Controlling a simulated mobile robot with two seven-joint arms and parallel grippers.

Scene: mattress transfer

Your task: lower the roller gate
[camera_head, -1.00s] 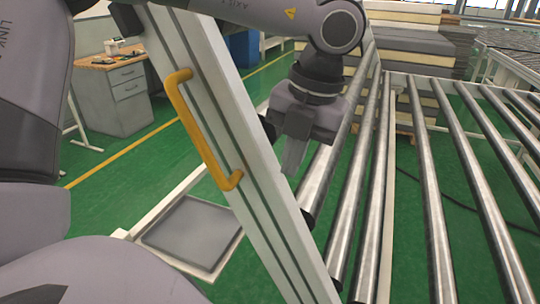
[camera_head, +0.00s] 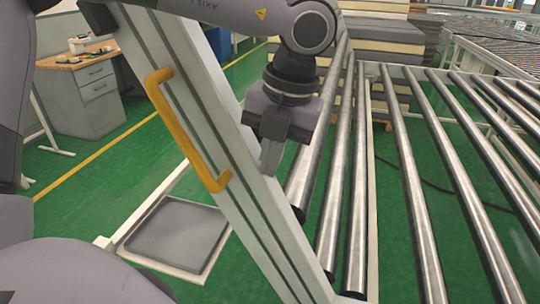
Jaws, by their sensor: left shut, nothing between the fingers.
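The roller gate (camera_head: 235,172) is a pale grey frame raised at a steep tilt, running from the upper left to the bottom centre. Its yellow handle (camera_head: 187,133) is on the face towards me, left of the gripper. My left gripper (camera_head: 270,160) hangs pointing down just right of the frame, with its arm crossing over the frame's top. Its fingers are shut and empty, apart from the handle. I cannot tell if they touch the frame. My right gripper is not in this view.
Long metal rollers (camera_head: 413,195) of a conveyor fill the right side. Stacked mattresses (camera_head: 378,45) stand behind it. A grey floor plate (camera_head: 178,235) lies at the lower left. A workbench with drawers (camera_head: 85,95) stands at the back left, with open green floor before it.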

